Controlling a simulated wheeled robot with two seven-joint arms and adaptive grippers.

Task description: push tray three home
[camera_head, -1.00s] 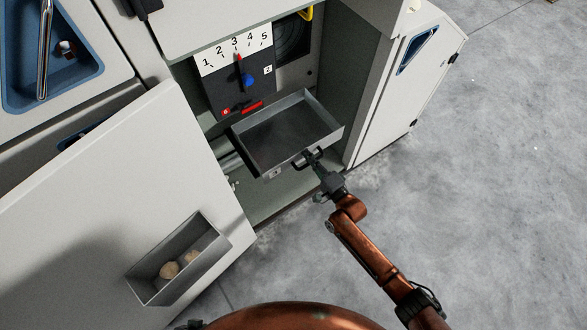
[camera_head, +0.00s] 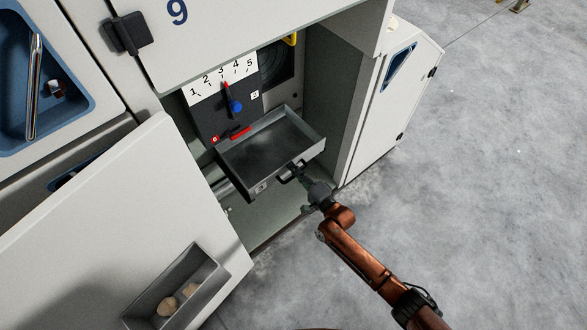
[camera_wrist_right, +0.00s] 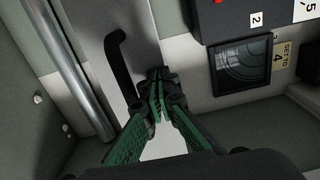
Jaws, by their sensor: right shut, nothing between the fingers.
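The tray (camera_head: 224,180) is a shallow, empty grey metal drawer that sticks out of the open cabinet below a numbered dial. Its front carries a dark handle (camera_head: 290,174) and a small label too small to read surely. My right gripper (camera_head: 302,181) is at the front of the tray, by the handle. In the right wrist view the right gripper (camera_wrist_right: 158,88) has its fingertips together and empty, right beside the black handle (camera_wrist_right: 121,65) and in front of the pale tray front; I cannot tell whether they touch it. My left gripper is out of view.
The dial plate (camera_head: 194,94) shows numbers 1 to 5 with a red pointer near 3. An open white door (camera_head: 110,215) with a small bin (camera_head: 207,270) stands left of the tray. The cabinet side wall (camera_head: 350,110) is close on the right. Grey floor is clear at right.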

